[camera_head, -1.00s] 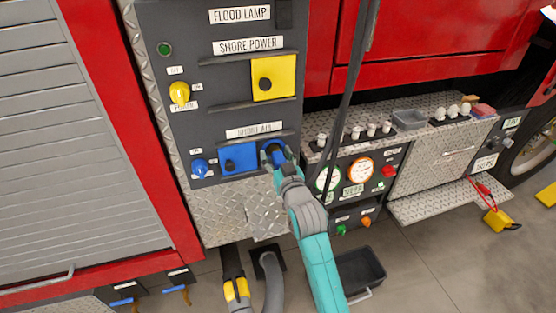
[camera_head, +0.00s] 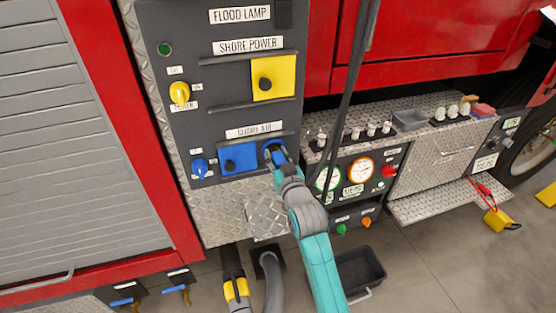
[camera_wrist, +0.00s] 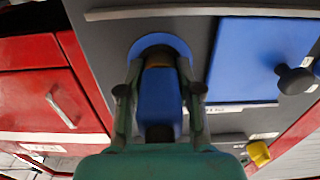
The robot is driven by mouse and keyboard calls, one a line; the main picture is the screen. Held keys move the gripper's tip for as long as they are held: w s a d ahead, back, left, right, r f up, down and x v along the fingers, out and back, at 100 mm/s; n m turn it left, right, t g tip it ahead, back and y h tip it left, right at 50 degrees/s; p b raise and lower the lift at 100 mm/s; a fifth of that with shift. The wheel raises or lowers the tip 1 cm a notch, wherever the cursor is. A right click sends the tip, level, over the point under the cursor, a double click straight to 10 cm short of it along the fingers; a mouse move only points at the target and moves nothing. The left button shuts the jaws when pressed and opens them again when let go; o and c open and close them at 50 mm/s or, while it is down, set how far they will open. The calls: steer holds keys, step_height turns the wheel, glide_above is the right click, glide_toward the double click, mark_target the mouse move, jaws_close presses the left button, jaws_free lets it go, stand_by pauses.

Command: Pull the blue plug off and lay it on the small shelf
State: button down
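The blue plug (camera_wrist: 160,100) sits in a round blue socket (camera_wrist: 160,45) on the dark panel, with an orange band where it enters. It also shows, partly covered by my gripper, in the head view (camera_head: 274,153), under the "SHORE AIR" label. My gripper (camera_wrist: 160,75) has one finger on each side of the plug, and the fingertips appear to press on it near the socket. A small diamond-plate ledge (camera_head: 266,213) lies just below the panel, partly beside my arm; I cannot tell for sure that it is the shelf.
A blue flap with a black knob (camera_head: 238,158) is left of the socket. Black cables (camera_head: 345,110) hang close to the right of my arm. A gauge panel (camera_head: 342,172) and a wider fold-down plate (camera_head: 440,202) are further right. A black bin (camera_head: 360,268) stands on the floor.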

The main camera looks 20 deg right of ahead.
steer(key=shift+s, duration=2.95)
